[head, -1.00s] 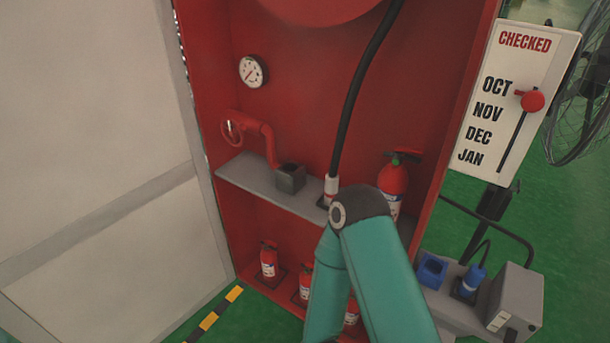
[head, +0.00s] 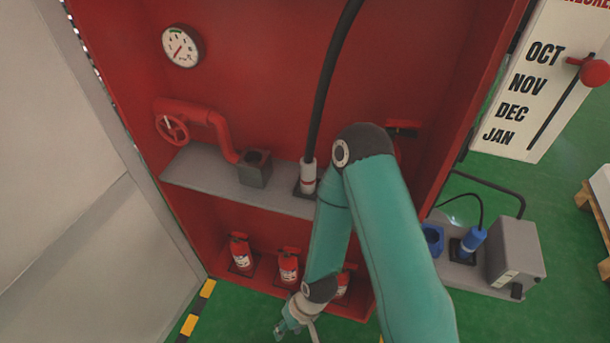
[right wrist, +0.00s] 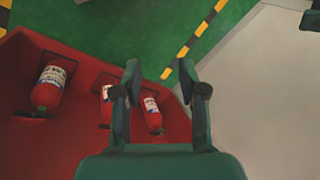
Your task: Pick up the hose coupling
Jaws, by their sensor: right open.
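The coupling is not in that view. My left gripper is not in view.
A grey square socket block (head: 255,168) and a red pipe with handwheel (head: 173,128) are left of the coupling. Several small extinguishers (head: 241,252) stand below the shelf. A larger extinguisher (head: 403,130) is mostly behind my arm. A grey unit (head: 514,253) stands right of the cabinet.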

